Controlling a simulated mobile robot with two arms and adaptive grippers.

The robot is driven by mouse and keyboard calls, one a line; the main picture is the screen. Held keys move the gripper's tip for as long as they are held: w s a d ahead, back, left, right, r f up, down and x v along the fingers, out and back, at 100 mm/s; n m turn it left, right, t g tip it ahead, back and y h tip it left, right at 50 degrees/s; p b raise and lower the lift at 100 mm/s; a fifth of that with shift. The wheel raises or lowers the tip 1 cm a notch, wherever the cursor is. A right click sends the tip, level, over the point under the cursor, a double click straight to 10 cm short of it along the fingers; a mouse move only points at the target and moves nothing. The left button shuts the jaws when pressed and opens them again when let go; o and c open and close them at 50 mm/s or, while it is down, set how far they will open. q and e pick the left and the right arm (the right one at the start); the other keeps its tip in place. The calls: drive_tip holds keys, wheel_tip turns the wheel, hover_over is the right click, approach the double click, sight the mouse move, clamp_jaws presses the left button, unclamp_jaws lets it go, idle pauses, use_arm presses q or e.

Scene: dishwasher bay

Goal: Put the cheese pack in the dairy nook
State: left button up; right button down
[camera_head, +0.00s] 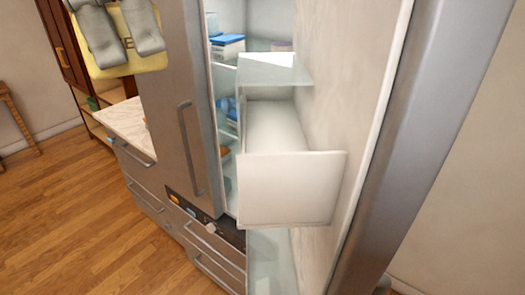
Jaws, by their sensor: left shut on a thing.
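The pack is held up in front of the fridge, left of the open compartments. A white bin (290,190) with a tall front sits on the inside of the fridge door, under a clear shelf (272,68). No label shows which compartment is the dairy nook. My right gripper is not in view.
The open fridge door (400,140) fills the right side. A steel door with a long handle (188,148) stands left of the opening. Blue-topped packages (228,42) sit on inner shelves. A marble-topped counter (122,122) is at left; wooden floor lies clear beyond.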

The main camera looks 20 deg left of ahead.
use_arm(q)
drive_tip(key=w+d+f+b, duration=0.1)
drive_tip(key=d+f, duration=0.1)
drive_tip(key=d, duration=0.1)
drive_tip(key=w+d+f+b, duration=0.1)
drive_tip(key=d+f+b, duration=0.1)
drive_tip(key=d+f, duration=0.1)
drive_tip(key=w+d+f+b, duration=0.1)
drive_tip(key=d+f, duration=0.2)
drive_tip(key=d, duration=0.1)
drive_tip(key=shift+w+d+f+b, duration=0.15)
drive_tip(key=shift+w+f+b, duration=0.1)
drive_tip(key=shift+w+b, duration=0.1)
drive_tip(key=shift+d+f, duration=0.2)
drive_tip(key=shift+f, duration=1.4)
drive_tip(key=shift+a, duration=0.1)
